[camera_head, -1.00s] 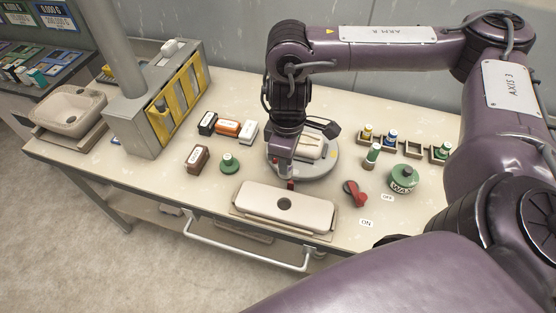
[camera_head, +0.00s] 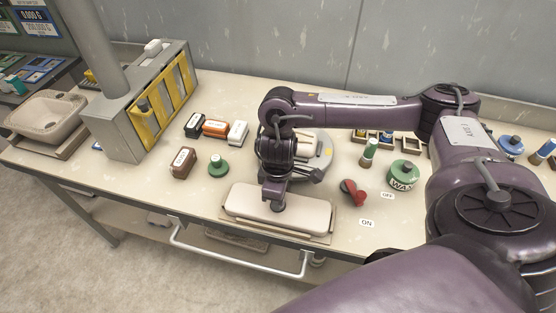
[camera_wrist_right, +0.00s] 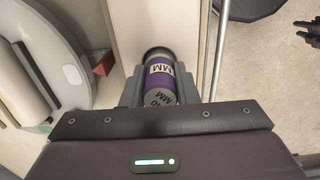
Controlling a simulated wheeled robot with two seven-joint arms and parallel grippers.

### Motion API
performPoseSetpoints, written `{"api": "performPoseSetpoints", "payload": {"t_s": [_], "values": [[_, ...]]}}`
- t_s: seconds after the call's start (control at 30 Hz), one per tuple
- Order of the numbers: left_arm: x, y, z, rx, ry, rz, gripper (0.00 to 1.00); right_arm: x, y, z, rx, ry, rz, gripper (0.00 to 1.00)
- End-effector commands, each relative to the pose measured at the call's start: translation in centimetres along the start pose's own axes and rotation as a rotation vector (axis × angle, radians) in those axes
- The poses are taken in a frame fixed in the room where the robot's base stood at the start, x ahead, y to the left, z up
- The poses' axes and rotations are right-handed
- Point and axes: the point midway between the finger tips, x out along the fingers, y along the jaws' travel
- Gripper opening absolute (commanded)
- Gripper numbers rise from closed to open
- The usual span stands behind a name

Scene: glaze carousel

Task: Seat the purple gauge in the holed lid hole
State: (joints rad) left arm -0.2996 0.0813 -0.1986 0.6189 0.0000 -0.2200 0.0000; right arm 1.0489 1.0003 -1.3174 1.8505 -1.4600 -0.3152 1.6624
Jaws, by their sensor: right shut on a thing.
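The holed lid (camera_head: 306,214) is a long cream slab with rounded ends near the bench's front edge. It also shows in the right wrist view (camera_wrist_right: 134,22). My right gripper (camera_head: 278,205) points down over the middle of the lid and covers its hole in the head view. In the right wrist view the right gripper (camera_wrist_right: 161,92) is shut on the purple gauge (camera_wrist_right: 160,80), a cylinder with a purple band and grey MM labels. The gauge's far end is at the dark hole (camera_wrist_right: 158,52); I cannot tell whether it has entered.
A round turntable (camera_head: 323,165) stands behind the lid. A red switch handle (camera_head: 353,193) and a green WAX pot (camera_head: 404,174) stand to the right. A green-based stamp (camera_head: 217,166) and a brown block (camera_head: 183,163) are to the left. A rail runs along the bench front.

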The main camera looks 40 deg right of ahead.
Motion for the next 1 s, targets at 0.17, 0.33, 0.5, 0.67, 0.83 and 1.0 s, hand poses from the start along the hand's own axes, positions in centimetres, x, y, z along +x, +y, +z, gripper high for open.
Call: {"api": "performPoseSetpoints", "payload": {"t_s": [0.17,0.33,0.5,0.67,0.83,1.0], "values": [[0.1,0.0,0.0,0.000,0.000,0.000,0.36,0.2,0.0,-0.1,-0.001,0.002,0.001,0.00],[0.1,0.1,0.0,0.000,0.000,0.001,0.36,0.3,0.0,-0.1,-0.001,0.001,0.001,0.00],[0.2,0.1,0.0,0.000,0.000,0.001,0.36,0.6,0.0,0.0,-0.001,0.001,0.000,0.38],[0.2,0.1,0.0,0.001,0.000,0.002,0.36,0.6,0.0,0.0,-0.001,0.001,0.000,0.49],[0.2,0.2,0.0,0.001,0.001,0.003,0.36,0.6,0.0,0.0,0.000,0.001,0.001,0.49],[-0.3,0.2,-0.1,0.001,0.001,0.003,0.36,-0.6,0.1,-0.1,0.000,0.003,0.003,0.49]]}}
